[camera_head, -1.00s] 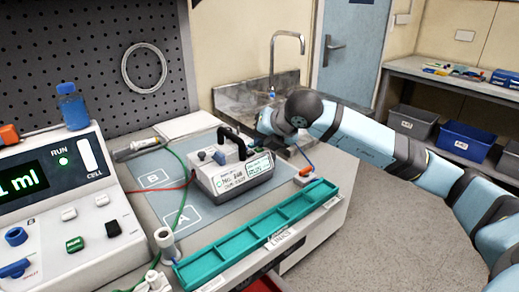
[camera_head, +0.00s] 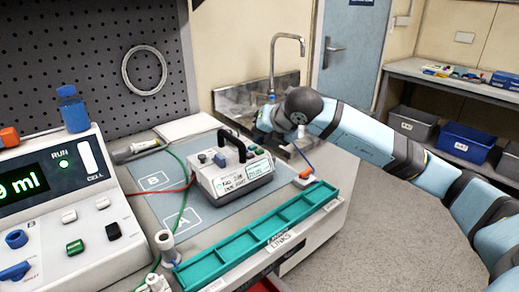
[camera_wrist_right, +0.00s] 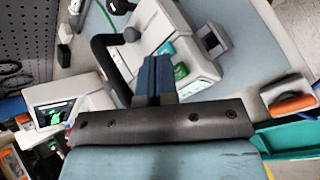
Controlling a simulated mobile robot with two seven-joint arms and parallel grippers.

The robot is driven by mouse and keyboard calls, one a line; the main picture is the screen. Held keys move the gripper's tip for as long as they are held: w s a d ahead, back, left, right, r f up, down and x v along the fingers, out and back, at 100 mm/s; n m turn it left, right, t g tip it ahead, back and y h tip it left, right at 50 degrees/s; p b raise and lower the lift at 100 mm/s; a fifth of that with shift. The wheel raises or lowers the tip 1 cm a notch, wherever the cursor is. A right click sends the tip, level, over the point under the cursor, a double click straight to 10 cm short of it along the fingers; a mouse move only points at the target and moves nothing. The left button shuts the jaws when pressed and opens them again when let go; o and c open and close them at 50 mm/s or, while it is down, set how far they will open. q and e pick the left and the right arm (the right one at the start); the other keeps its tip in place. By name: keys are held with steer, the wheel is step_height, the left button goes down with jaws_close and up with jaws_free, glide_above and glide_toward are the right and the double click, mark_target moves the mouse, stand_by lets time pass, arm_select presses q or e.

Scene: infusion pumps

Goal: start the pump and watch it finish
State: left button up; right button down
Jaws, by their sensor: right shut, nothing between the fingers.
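The white console (camera_head: 70,215) at the left has a dark display (camera_head: 25,185) whose visible part reads "9 ml" in green. Its green RUN lamp (camera_head: 63,163) is lit. Below are several buttons, including a green one (camera_head: 75,247), a white one (camera_head: 69,216), a black one (camera_head: 113,231) and a blue knob (camera_head: 16,238). A white unit with a black handle (camera_head: 238,178) sits on the grey-blue mat. My right gripper (camera_wrist_right: 156,78) is shut and empty; in the wrist view its fingers overlap the white unit. In the head view it is mostly hidden behind my wrist. My left gripper is not in view.
A teal divided tray (camera_head: 262,238) lies along the bench's front edge. Red and green leads (camera_head: 183,205) cross the mat (camera_head: 160,198). A blue bottle (camera_head: 73,108) stands on the console. An orange-tipped part (camera_head: 305,174) sits right of the white unit. A sink (camera_head: 240,98) is behind.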

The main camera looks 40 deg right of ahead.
mark_target(261, 150)
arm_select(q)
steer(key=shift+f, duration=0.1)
arm_select(e)
steer(key=shift+r, duration=0.1)
steer(key=shift+r+p, duration=1)
steer(key=shift+r, duration=0.85)
steer(key=shift+r+p, duration=0.3)
steer(key=shift+r, duration=0.35)
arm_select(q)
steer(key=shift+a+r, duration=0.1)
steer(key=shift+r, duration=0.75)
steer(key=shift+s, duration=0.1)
